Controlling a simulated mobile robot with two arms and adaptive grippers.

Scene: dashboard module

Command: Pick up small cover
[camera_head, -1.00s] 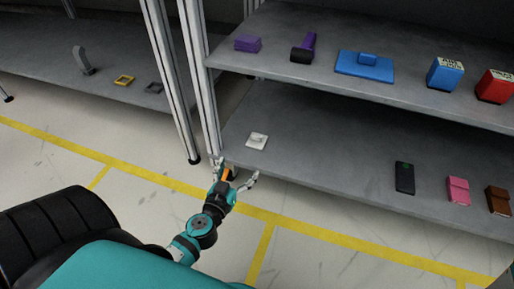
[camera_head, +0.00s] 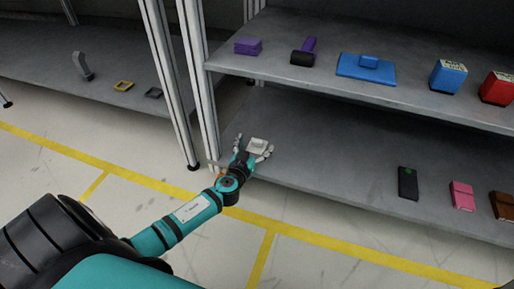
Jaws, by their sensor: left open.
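The small cover appears to be the white, flat, roughly square piece (camera_head: 257,145) with a small raised part, lying on the lower shelf (camera_head: 320,160) near its left front corner. My left gripper (camera_head: 254,146) is open, with one finger to the left of the white piece and the other at its right. The palm is just in front of the piece. I cannot tell whether the fingers touch it. My right gripper is not in view.
The upper shelf (camera_head: 300,75) carries purple, blue and red parts above. A black piece (camera_head: 408,183), a pink one (camera_head: 461,195) and a brown one (camera_head: 503,204) lie farther right on the lower shelf. A metal post (camera_head: 205,110) stands close left of my gripper.

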